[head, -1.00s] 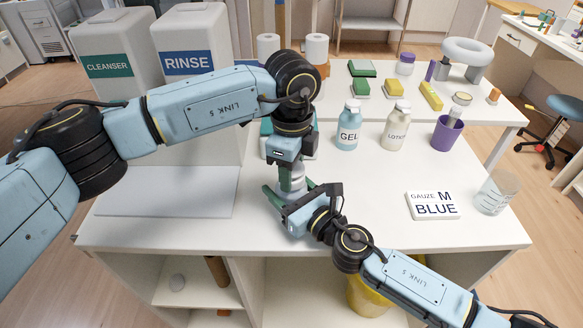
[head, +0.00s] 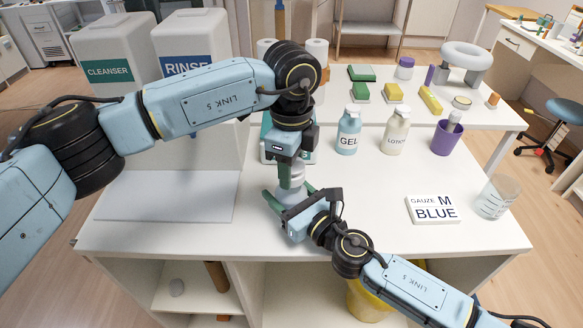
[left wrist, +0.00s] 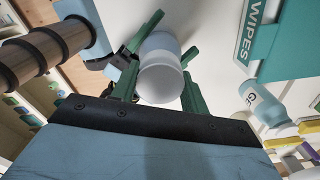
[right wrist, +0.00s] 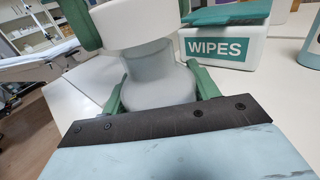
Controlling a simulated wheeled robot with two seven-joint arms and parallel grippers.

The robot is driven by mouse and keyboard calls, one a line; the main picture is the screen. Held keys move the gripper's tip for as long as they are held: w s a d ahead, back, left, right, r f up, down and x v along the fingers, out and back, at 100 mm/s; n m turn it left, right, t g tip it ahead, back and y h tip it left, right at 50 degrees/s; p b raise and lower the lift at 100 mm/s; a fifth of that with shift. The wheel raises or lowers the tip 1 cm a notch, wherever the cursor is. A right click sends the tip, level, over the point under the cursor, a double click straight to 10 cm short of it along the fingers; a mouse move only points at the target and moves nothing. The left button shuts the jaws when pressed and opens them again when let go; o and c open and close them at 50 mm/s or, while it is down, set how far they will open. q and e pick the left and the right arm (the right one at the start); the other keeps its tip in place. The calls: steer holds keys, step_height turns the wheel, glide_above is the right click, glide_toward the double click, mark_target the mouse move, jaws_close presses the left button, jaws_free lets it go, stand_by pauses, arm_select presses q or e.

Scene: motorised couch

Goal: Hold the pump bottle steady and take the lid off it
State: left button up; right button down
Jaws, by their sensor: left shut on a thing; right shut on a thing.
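The pump bottle (right wrist: 158,78) is pale and translucent, with a rounded body, and stands upright at the counter's front. Its white lid (right wrist: 135,27) is above the neck in the right wrist view; I cannot tell whether they still touch. My left gripper (head: 291,172) comes from above and is shut on the lid, which shows between its green fingers in the left wrist view (left wrist: 160,80). My right gripper (head: 290,200) comes from the front right, low down, and is shut on the bottle's body. In the head view the grippers hide most of the bottle.
A teal-lidded wipes box (right wrist: 228,45) stands close behind the bottle. A gel bottle (head: 348,132), lotion bottle (head: 395,132) and purple cup (head: 446,138) stand farther right. A gauze box (head: 433,208) and clear beaker (head: 497,197) are at the right. Counter space between is clear.

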arm_select(q)
steer(key=shift+r, duration=0.1)
steer(key=shift+r, duration=1.95)
arm_select(e)
steer(key=shift+c, duration=1.6)
jaws_free()
